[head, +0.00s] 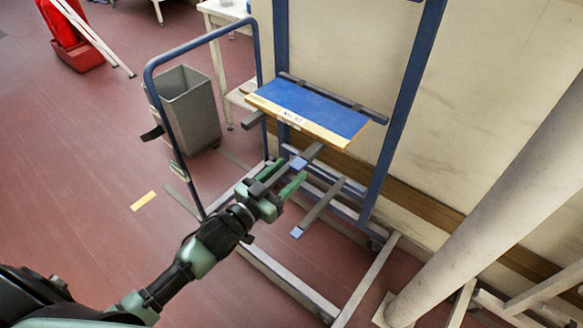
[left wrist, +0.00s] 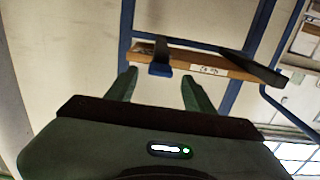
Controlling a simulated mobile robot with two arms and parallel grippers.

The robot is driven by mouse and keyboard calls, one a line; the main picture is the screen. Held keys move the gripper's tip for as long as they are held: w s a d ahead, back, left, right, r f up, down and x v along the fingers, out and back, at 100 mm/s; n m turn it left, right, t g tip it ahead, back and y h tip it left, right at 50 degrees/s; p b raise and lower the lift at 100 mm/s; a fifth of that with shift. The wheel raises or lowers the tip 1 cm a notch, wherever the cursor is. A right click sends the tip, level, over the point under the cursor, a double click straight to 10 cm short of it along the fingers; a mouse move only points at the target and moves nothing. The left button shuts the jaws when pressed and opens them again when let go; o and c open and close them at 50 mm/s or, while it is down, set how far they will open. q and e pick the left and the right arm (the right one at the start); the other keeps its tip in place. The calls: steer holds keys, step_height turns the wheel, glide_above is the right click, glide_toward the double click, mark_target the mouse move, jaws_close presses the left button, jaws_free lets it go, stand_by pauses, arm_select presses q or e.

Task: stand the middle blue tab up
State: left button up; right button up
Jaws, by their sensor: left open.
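A blue tab (head: 298,163) caps the front end of a dark rack arm below the shelf board, and appears to lie flat with the arm. My left gripper (head: 284,176) is open, with its fingertips just short of this tab. In the left wrist view the blue tab (left wrist: 160,71) shows ahead, between the lines of the two open fingers (left wrist: 160,88), apart from them. A second blue tab (head: 296,232) ends a lower arm to the front. My right gripper is not in view.
A blue-topped board (head: 312,108) with a labelled wooden edge rests on upper arms of the blue rack (head: 405,105). A blue-framed trolley (head: 170,125) and grey bin (head: 190,105) stand left. A thick pale pipe (head: 490,205) slants at right. Red floor is open at left.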

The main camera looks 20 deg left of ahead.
mark_target(298, 164)
arm_select(q)
steer(key=shift+x, duration=0.9)
steer(key=shift+w+d, duration=0.1)
steer(key=shift+w, duration=0.1)
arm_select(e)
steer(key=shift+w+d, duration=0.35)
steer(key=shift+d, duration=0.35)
arm_select(q)
steer(key=shift+c, duration=0.3)
